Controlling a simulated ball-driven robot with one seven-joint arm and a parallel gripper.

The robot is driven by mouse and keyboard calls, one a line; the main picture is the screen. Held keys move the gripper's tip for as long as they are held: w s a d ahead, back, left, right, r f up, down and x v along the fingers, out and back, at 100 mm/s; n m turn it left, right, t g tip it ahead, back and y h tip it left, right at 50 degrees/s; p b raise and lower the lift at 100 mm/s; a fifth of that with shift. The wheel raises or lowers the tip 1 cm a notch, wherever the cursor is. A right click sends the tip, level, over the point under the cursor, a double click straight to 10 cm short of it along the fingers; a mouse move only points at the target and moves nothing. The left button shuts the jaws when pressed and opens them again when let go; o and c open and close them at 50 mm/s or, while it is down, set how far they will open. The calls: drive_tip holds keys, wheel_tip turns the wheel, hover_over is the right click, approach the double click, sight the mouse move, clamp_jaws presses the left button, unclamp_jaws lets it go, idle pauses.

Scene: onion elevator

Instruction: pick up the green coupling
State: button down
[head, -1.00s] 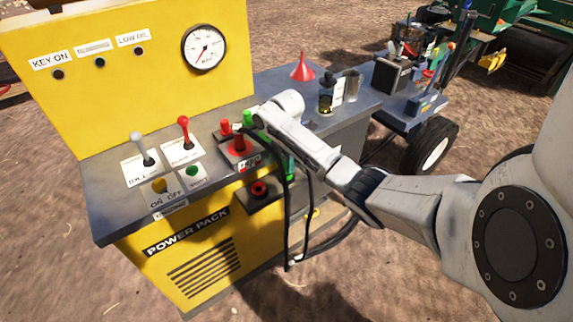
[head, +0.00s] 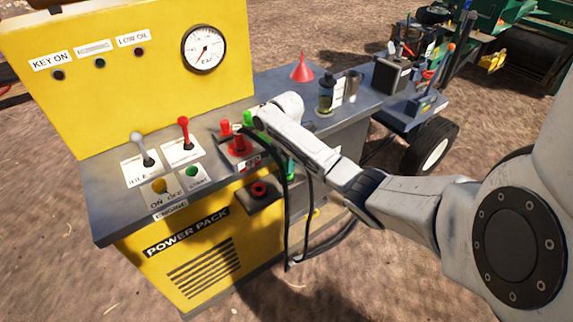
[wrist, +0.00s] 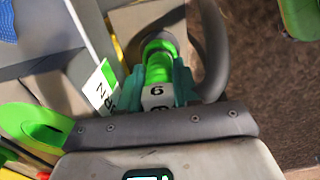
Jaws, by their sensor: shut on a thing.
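The green coupling (wrist: 158,68) is a bright green ringed cylinder at the top middle of the wrist view, below a dark round opening. My gripper (wrist: 160,84) has its two teal fingers on either side of it, shut on it. A pale part marked with a digit, 6 or 9, sits between the fingers just below the green. I cannot tell whether the coupling is seated in the opening or apart from it. In the head view my arm hides most of the gripper; a bit of teal finger (head: 291,169) shows beside the black hoses.
The yellow power pack (head: 190,262) carries levers, buttons and a red coupling (head: 238,146) left of my arm. A black hose (wrist: 213,50) curves close to the right finger. A bottle (head: 326,93) and red funnel (head: 302,68) stand behind my arm.

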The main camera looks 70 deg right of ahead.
drive_tip(key=shift+r, duration=0.55)
wheel_tip(320, 180, up, 2)
drive_tip(key=shift+r+b, duration=0.1)
drive_tip(key=shift+b, duration=0.2)
drive_tip(key=s+a+r+p, duration=0.2)
drive_tip(key=s+r+p, duration=0.3)
drive_tip(key=s, duration=0.1)
drive_tip(key=s+a+r+p, duration=0.2)
drive_tip(key=s+r+p, duration=0.2)
drive_tip(key=s, duration=0.3)
drive_tip(key=shift+a+r+p, duration=0.35)
drive_tip(key=shift+p, duration=0.05)
drive_tip(key=shift+s, duration=0.1)
